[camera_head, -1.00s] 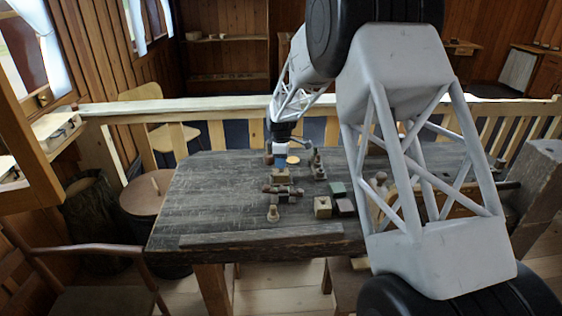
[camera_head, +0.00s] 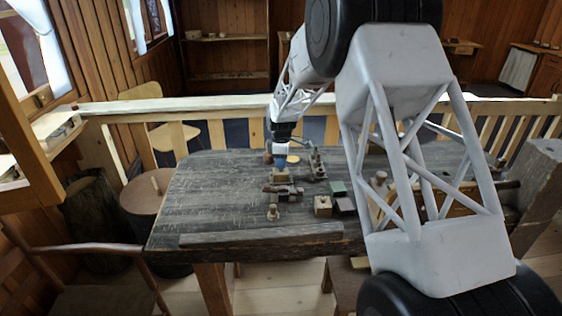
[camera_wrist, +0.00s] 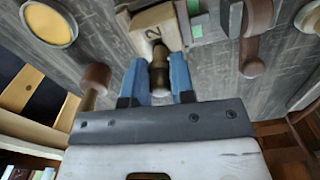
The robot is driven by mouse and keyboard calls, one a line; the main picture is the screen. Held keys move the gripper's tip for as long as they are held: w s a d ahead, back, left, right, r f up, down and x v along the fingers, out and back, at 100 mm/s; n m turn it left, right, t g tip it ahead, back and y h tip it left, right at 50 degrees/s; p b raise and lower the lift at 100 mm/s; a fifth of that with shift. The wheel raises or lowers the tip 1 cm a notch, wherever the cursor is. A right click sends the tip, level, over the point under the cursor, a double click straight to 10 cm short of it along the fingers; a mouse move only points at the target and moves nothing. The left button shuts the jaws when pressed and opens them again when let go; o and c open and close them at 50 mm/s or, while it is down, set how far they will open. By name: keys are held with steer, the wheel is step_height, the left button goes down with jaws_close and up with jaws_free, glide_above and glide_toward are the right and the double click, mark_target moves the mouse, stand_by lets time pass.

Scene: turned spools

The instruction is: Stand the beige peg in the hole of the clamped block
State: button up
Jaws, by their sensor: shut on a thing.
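My gripper (camera_wrist: 158,72) has its two blue fingers closed on a turned brown-beige peg (camera_wrist: 158,78) in the wrist view. In the head view my gripper (camera_head: 280,158) points down over a small beige block (camera_head: 281,175) on the table. The held peg is too small to make out there, and the hole is not visible.
A brown round-headed piece (camera_wrist: 95,77) stands left of the fingers in the wrist view, with a yellow disc (camera_wrist: 49,22) farther left. A dark reddish-brown handled piece (camera_wrist: 253,40) lies right. Several blocks crowd the table (camera_head: 210,195); its left part is clear.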

steer(key=shift+f, duration=0.75)
stand_by(0.8)
steer(key=o, duration=1)
steer(key=shift+c, duration=0.2)
steer(key=shift+r, duration=0.2)
steer(key=shift+r, duration=4.05)
